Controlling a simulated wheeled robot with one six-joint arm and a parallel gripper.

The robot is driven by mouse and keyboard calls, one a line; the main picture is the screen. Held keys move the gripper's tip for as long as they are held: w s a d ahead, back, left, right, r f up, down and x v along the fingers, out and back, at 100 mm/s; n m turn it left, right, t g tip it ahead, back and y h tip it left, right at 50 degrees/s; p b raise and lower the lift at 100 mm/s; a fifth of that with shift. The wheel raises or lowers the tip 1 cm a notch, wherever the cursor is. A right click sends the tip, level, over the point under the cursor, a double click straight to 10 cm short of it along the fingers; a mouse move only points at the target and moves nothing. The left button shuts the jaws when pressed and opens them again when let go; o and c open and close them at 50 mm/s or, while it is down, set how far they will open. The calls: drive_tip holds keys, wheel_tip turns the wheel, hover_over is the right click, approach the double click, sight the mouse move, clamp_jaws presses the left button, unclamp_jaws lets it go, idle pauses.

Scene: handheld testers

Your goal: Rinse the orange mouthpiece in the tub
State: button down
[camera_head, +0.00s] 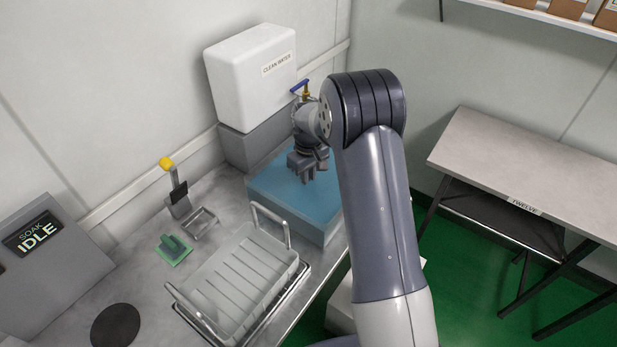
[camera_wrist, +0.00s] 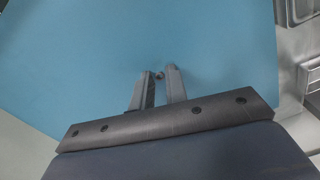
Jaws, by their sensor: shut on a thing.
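The blue tub (camera_head: 318,226) stands at the back end of the counter, and its flat blue top fills most of the wrist view (camera_wrist: 90,60). My gripper (camera_head: 303,176) points down over this blue surface, close to it; I cannot tell whether the fingertips touch it. In the wrist view my gripper (camera_wrist: 160,78) is shut on a small dark grey piece (camera_wrist: 160,75), mostly hidden between the fingertips. No orange shows there, so I cannot tell whether this piece is part of the orange mouthpiece. A handheld tester (camera_head: 178,198) with a yellow-orange tip (camera_head: 167,163) stands upright farther left.
A white CLEAN WATER tank (camera_head: 250,85) with a blue-handled tap (camera_head: 301,87) is behind the tub. A wire-handled draining tray (camera_head: 243,280), green pad (camera_head: 173,250), black disc (camera_head: 115,325) and SOAK IDLE box (camera_head: 40,265) share the counter. A separate table (camera_head: 525,160) stands right.

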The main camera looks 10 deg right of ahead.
wheel_tip(320, 180, up, 13)
drive_tip(key=p, duration=0.8)
idle(0.8)
